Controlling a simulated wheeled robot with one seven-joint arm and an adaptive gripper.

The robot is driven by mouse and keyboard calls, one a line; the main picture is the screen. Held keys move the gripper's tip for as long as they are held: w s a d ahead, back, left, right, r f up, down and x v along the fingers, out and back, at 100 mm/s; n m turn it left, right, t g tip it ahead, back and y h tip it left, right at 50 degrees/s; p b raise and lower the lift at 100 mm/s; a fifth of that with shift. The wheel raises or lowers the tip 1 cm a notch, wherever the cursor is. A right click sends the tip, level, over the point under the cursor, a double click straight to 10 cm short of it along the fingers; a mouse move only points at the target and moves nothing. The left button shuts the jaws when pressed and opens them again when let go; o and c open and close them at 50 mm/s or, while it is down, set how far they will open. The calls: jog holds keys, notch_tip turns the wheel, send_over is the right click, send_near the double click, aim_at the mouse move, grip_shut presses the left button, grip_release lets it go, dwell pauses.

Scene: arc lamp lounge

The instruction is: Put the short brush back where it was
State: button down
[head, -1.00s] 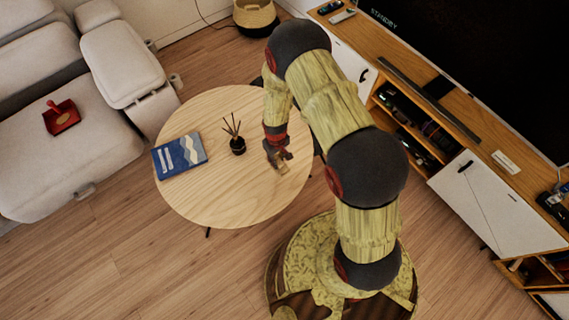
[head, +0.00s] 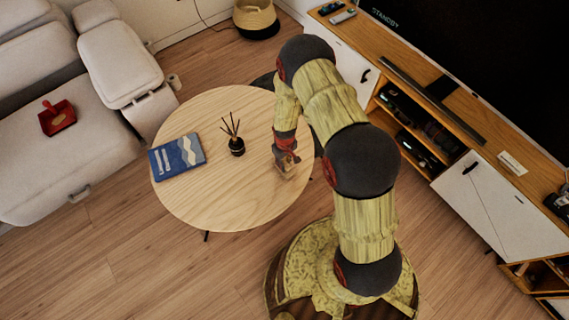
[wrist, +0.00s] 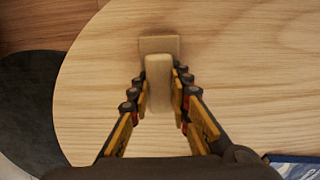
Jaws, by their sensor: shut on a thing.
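The short brush (wrist: 159,80) is a pale wooden piece with a narrow handle and a wider block at its far end. In the wrist view my gripper (wrist: 160,95) has its two fingers closed on either side of the handle. In the head view my gripper (head: 287,161) is low over the right part of the round wooden table (head: 215,200), with the brush (head: 288,173) small and partly hidden under it. I cannot tell whether the brush touches the tabletop.
A black reed diffuser (head: 236,146) and a blue book (head: 178,157) are on the table, left of my gripper. A red dustpan (head: 58,118) with a tan patch lies on the grey sofa (head: 100,150). A wooden TV cabinet (head: 470,130) stands at right. The table's front is clear.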

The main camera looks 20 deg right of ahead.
jog(key=shift+f, duration=0.1)
jog(key=c, duration=1.7)
grip_release()
jog(key=shift+c, duration=0.2)
jog(key=shift+o, duration=0.4)
jog(key=shift+f, duration=0.1)
notch_tip(320, 180, up, 44)
jog(key=f+m+t+p, duration=0.1)
jog(key=m+t+p, duration=0.1)
jog(key=t+p, duration=0.15)
jog(key=s+r+m+t, duration=0.1)
jog(key=s+r+t, duration=0.1)
jog(key=s+r, duration=1.7)
jog(key=s, duration=0.3)
jog(key=shift+r+m+p, duration=0.3)
jog(key=shift+r+p, duration=0.05)
jog(key=shift+p, duration=0.05)
